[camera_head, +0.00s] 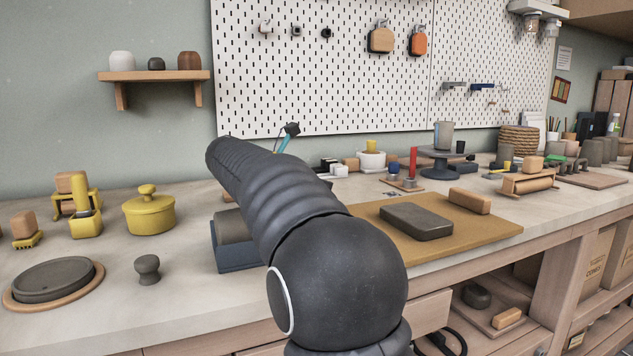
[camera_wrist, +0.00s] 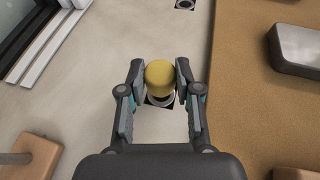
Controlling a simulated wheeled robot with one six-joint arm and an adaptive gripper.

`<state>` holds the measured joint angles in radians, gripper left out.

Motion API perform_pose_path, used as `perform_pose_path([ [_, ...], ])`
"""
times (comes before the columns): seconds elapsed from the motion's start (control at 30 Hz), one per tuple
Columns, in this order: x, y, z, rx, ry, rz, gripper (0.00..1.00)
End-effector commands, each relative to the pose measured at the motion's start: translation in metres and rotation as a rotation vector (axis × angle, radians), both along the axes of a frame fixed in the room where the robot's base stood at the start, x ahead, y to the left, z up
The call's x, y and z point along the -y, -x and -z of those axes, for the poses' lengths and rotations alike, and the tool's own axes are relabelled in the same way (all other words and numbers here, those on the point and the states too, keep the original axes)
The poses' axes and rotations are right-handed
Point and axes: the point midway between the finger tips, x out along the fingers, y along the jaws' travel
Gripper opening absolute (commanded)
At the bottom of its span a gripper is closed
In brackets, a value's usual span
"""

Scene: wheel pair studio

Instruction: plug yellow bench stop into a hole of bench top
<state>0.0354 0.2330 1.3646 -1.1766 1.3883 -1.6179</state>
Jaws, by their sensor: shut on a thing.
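In the wrist view, my gripper (camera_wrist: 160,82) is shut on the yellow bench stop (camera_wrist: 160,73), with one finger on each side of its round top. Below the yellow top is a pale round collar. A dark square-edged hole mark (camera_wrist: 148,103) in the pale bench top (camera_wrist: 95,85) lies beneath or just behind the stop. I cannot tell whether the stop is in the hole or above it. Another dark hole mark (camera_wrist: 185,4) shows at the top edge. In the head view, my arm hides the stop and the grip; the bench top (camera_head: 195,255) runs across.
A brown mat (camera_head: 480,235) lies right of the gripper, bearing a dark grey block (camera_head: 416,221) and a wooden block (camera_head: 469,201). A yellow pot (camera_head: 149,211) and a small dark knob (camera_head: 148,269) stand at left. A wooden block (camera_wrist: 28,158) is lower left in the wrist view.

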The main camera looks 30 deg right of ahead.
Motion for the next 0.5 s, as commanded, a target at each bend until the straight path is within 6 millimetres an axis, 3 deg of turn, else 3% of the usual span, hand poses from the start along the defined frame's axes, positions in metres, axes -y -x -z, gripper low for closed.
perform_pose_path([
  [0.5,0.000,0.000,0.016,-0.001,0.000,0.000,0.00],
])
